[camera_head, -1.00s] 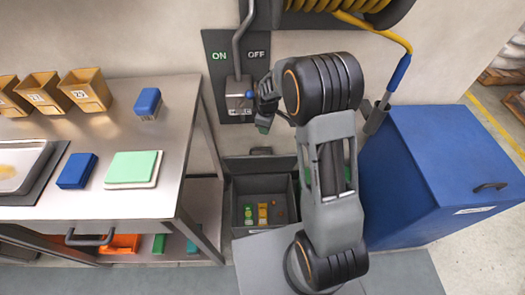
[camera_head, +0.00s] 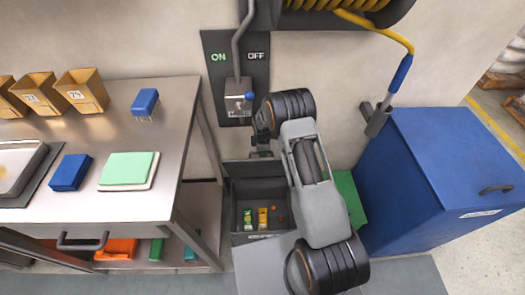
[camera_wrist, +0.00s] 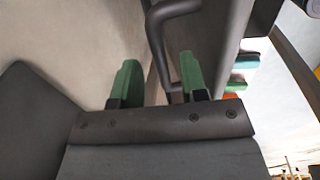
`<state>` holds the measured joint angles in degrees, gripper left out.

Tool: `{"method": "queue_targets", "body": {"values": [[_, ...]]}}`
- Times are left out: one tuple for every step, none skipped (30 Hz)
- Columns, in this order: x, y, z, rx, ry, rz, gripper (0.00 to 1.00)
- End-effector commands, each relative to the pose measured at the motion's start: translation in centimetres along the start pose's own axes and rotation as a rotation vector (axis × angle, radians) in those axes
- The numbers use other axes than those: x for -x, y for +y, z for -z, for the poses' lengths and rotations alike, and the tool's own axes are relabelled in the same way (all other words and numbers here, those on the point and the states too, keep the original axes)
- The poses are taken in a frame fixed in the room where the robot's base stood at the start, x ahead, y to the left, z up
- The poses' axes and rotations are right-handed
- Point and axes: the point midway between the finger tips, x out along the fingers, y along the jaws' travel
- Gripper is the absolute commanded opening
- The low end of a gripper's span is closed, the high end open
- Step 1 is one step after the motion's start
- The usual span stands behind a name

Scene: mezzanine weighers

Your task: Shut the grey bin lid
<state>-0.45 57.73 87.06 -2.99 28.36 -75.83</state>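The grey bin (camera_head: 239,222) stands on the floor between the steel table and the blue chest. Its lid (camera_head: 240,169) is open, tilted up at the back against the wall. My gripper (camera_head: 261,153) is at the lid's top edge, where the handle is; the handle is mostly hidden there. In the wrist view, my gripper's green fingertips (camera_wrist: 158,82) are apart. The dark bent handle (camera_wrist: 160,45) reaches into the gap between them, nearer the right finger. I cannot tell whether it touches. The dark panel beside it looks like the lid (camera_wrist: 215,40).
Small green and yellow items (camera_head: 262,217) lie in the bin. The steel table (camera_head: 110,207) stands close on the left, the blue chest (camera_head: 440,165) on the right. An ON/OFF lever panel (camera_head: 236,100) is on the wall above. A green box (camera_head: 347,195) shows behind my arm.

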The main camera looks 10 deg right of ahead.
Motion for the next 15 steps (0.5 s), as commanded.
{"method": "queue_targets", "body": {"values": [[-0.43, 0.00, -0.01, 0.000, 0.000, 0.000, 0.40], [-0.60, 0.01, -0.01, -0.001, 0.000, 0.000, 0.40], [-0.79, 0.00, -0.02, -0.001, 0.000, 0.000, 0.40], [-0.91, -0.01, -0.02, -0.001, 0.000, 0.000, 0.40], [-1.01, -0.02, -0.02, -0.001, 0.000, 0.001, 0.40], [-1.09, -0.03, -0.02, -0.001, 0.000, 0.001, 0.40], [-1.12, -0.03, -0.02, -0.001, 0.000, 0.001, 0.40], [-1.14, -0.02, -0.02, -0.001, 0.000, 0.001, 0.40], [-1.14, -0.02, -0.02, -0.001, 0.000, 0.000, 0.40], [-1.14, -0.02, -0.02, -0.001, 0.000, 0.000, 0.40], [-1.13, -0.02, -0.02, -0.001, 0.000, 0.000, 0.40], [-1.12, -0.02, -0.02, -0.001, 0.000, 0.000, 0.40], [-1.12, -0.02, -0.01, -0.001, 0.000, 0.000, 0.40], [-1.12, -0.02, -0.01, -0.001, 0.000, 0.000, 0.40], [-1.11, -0.01, -0.01, -0.001, 0.000, 0.000, 0.36]]}}
